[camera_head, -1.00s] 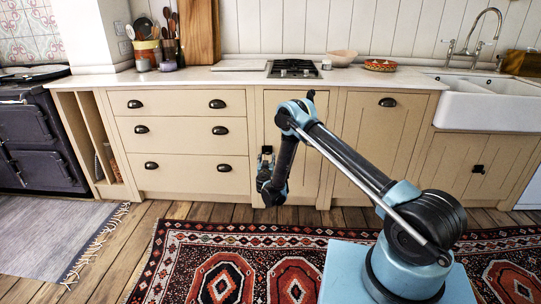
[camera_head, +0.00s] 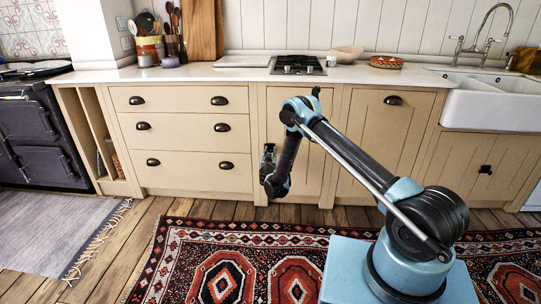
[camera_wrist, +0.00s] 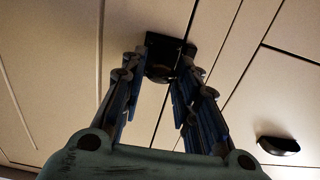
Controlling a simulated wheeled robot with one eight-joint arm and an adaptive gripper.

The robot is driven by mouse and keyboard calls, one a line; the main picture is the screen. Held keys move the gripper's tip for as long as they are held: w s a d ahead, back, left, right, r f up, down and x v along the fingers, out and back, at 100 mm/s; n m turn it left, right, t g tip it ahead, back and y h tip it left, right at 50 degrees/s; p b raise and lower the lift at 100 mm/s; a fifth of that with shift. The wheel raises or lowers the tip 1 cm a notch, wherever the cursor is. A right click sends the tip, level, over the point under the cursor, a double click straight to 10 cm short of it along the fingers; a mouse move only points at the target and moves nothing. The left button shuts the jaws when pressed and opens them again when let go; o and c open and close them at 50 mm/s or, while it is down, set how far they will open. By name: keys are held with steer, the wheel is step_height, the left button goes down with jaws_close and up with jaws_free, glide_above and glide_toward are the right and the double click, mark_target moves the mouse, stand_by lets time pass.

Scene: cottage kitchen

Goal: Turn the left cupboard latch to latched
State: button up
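The left cupboard latch (camera_wrist: 166,42) is a small black fitting with a square plate and a dark round part, on a cream panelled front. It shows in the wrist view at top centre. In the head view the latch (camera_head: 269,149) is a small dark patch on the narrow cupboard front below the hob, partly hidden by my arm. My gripper (camera_wrist: 161,72) is open, its two blue-grey fingers on either side of the round part. Whether they touch it cannot be told. In the head view my gripper (camera_head: 268,164) is seen from behind at the cupboard front.
Another black latch (camera_head: 486,169) is on the cupboard under the white sink (camera_head: 490,112). A drawer bank with black cup handles (camera_head: 225,165) stands to the left. A cup handle (camera_wrist: 278,145) also shows lower right in the wrist view. A patterned rug (camera_head: 190,262) covers the floor.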

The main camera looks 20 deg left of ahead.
steer(key=shift+n, duration=0.3)
steer(key=n, duration=0.4)
steer(key=shift+a, duration=0.1)
steer(key=n, duration=0.5)
steer(key=shift+a, duration=0.1)
steer(key=n, duration=0.4)
steer(key=shift+s+f, duration=0.1)
steer(key=shift+a+f+n, duration=0.1)
steer(key=shift+n, duration=2.1)
steer(key=o, duration=1.1)
steer(key=shift+c, duration=0.2)
